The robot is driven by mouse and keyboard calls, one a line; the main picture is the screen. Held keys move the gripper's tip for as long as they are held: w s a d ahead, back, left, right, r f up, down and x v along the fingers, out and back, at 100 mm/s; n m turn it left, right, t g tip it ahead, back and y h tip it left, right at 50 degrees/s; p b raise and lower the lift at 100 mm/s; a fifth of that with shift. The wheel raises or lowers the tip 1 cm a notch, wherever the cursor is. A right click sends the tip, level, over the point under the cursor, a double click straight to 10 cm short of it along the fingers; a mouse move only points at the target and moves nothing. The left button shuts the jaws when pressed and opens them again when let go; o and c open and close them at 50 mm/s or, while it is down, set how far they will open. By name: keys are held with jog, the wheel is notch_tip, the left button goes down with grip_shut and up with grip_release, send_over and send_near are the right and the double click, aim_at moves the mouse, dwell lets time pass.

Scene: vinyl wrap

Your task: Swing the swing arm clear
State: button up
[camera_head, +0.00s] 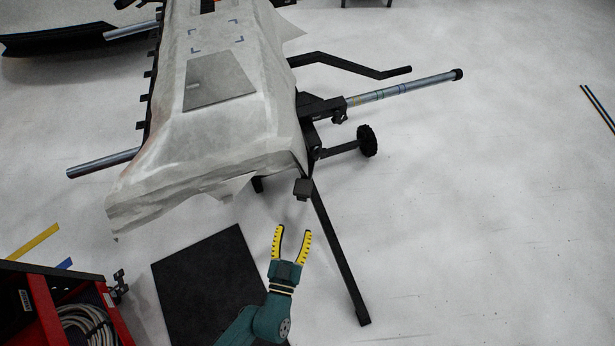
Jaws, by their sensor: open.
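A covered stand (220,140) has several arms on its right side. A black bent bar (345,66) reaches out to the right. Below it, a silver tube (405,87) with a black end cap points right and slightly up. A short black arm (340,150) ends in a round black knob or wheel (367,141). I cannot tell for certain which of these is the swing arm. My gripper (293,229) is open and empty, its yellow fingers pointing up the picture. It is apart from the stand, below a small black block (303,188) at the stand's lower corner.
A long black leg (340,258) slants down just right of my gripper. A black mat (208,285) lies to the left. A red cart (60,300) with coiled cable stands at the lower left. The floor on the right is mostly clear.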

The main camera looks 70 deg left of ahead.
aim_at(306, 179)
jog(key=b+x, duration=0.7)
jog(key=x, duration=0.9)
jog(key=shift+w+a+r, duration=0.15)
jog(key=shift+w+a, duration=0.05)
jog(key=shift+a, duration=0.1)
jog(key=shift+c, duration=0.2)
jog(key=shift+d, duration=0.1)
grip_shut()
